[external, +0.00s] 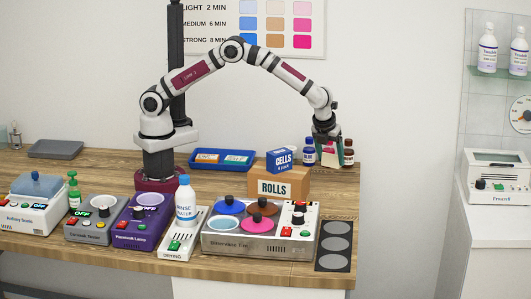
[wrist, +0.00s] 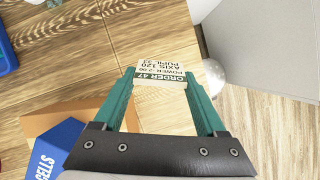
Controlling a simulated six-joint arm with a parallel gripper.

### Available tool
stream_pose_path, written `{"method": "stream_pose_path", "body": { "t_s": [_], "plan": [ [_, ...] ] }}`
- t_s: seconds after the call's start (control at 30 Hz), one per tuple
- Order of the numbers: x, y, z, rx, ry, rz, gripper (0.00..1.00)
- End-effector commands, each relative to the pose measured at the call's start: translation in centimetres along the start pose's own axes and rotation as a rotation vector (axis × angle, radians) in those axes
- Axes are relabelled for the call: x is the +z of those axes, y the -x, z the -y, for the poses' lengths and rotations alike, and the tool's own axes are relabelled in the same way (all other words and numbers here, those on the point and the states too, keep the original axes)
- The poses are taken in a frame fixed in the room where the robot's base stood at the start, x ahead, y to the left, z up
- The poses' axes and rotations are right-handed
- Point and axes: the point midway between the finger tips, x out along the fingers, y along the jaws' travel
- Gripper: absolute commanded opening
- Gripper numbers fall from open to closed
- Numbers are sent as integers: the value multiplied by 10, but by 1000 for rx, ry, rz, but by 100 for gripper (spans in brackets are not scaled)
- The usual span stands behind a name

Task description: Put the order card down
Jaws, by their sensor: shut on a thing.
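The order card (wrist: 160,72) is a small cream card with a dark green band reading ORDER 47. It also lists power, axis and pupil, and its text is upside down in the wrist view. My gripper (wrist: 160,84) has teal fingers, one on each side of the card, and is shut on it. In the external view my gripper (external: 330,149) is at the back right of the wooden table (external: 100,163), to the right of the ROLLS box. The card is hard to make out there. Whether it touches the table I cannot tell.
The blue CELLS box (external: 279,160) sits on the brown ROLLS box (external: 292,187). Small bottles (external: 309,156) stand by my gripper. A blue tray (external: 222,168) lies left. A dark strip with grey discs (external: 335,262) lies front right. Bare wood shows around the card; the table's edge is close right.

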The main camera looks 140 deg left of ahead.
Motion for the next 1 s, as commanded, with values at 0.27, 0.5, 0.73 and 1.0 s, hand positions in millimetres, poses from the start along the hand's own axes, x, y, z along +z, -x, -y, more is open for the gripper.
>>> {"method": "stream_pose_path", "body": {
  "t_s": [0.27, 0.5, 0.73, 1.0],
  "plan": [
    [44, -60, -2, -1, -2, 0, 22],
    [33, -94, -3, 0, -6, -2, 22],
    [30, -100, -2, -4, -4, 0, 22],
    [29, -102, -2, -4, -5, -1, 99]
  ]
}}
